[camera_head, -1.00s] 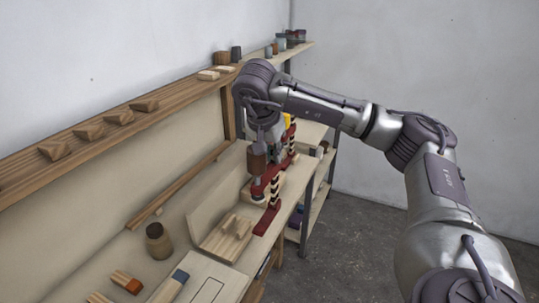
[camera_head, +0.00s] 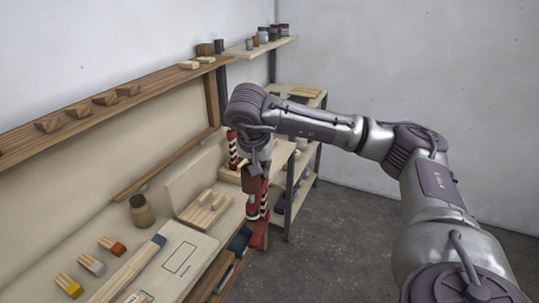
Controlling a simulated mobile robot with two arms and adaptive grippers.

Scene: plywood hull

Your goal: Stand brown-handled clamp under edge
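The brown-handled clamp has a brown block handle (camera_head: 251,183) and a red body with black-and-white striped parts (camera_head: 263,203). It hangs upright at the right front edge of the workbench (camera_head: 226,226), its lower red end beside the edge. I cannot tell whether it touches the bench. My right gripper (camera_head: 254,172) points down at the handle and appears shut on it; the fingers are small and partly hidden. A second red clamp with a striped part (camera_head: 232,150) stands on the bench behind my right arm, its top hidden. My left gripper is not in view.
On the bench are a brown jar (camera_head: 141,212), a tray with wooden pieces (camera_head: 206,208), a marked board (camera_head: 180,256) and several coloured-tip blocks (camera_head: 112,246). A shelf unit (camera_head: 296,190) stands behind the clamp. The grey floor (camera_head: 340,235) to the right is clear.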

